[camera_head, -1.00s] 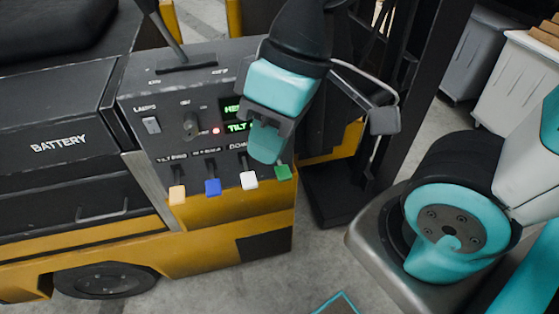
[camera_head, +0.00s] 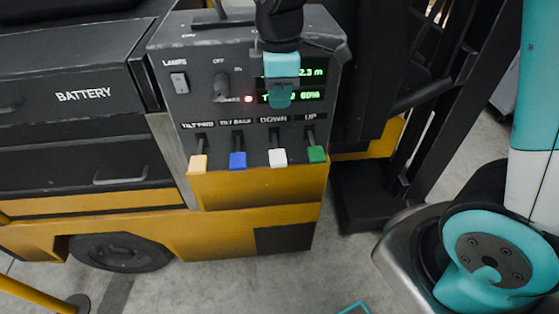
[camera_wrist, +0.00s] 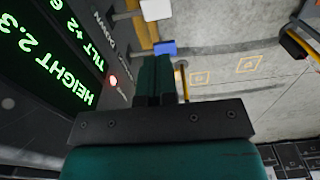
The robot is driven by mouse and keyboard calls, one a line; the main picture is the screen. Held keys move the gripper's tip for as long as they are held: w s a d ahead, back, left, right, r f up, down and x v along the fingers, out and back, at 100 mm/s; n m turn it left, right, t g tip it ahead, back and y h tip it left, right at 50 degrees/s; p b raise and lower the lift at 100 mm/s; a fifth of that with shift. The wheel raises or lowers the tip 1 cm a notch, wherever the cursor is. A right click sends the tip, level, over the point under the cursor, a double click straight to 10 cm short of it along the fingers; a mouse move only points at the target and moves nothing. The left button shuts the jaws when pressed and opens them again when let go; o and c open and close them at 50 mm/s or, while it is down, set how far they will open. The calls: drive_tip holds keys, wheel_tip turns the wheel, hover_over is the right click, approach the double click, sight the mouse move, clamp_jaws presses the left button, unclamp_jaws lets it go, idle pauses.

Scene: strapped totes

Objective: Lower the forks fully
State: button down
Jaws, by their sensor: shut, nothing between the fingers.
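The forklift's control panel (camera_head: 215,70) has four levers. My gripper (camera_head: 280,100) is shut and empty in front of the panel, above the DOWN lever and apart from the knobs. It partly hides the green display (camera_head: 313,96), which shows 2.3 m. In the wrist view, my shut fingers (camera_wrist: 154,72) appear near the blue knob (camera_wrist: 165,48) and white knob (camera_wrist: 156,9). The display there reads HEIGHT 2.3. The forks are not visible.
A LAMPS switch (camera_head: 179,82), a rotary knob (camera_head: 221,84) and a lit red lamp (camera_head: 248,99) are also on the panel. The black mast (camera_head: 470,85) stands at right. The yellow truck body (camera_head: 215,230) lies below the levers. Grey floor is open in front.

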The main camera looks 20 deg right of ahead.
sight(279, 158)
drive_tip(key=shift+w, duration=0.1)
wheel_tip(279, 158, down, 14)
drive_tip(key=shift+f+p, duration=0.1)
drive_tip(key=shift+p, duration=0.5)
idle(0.4)
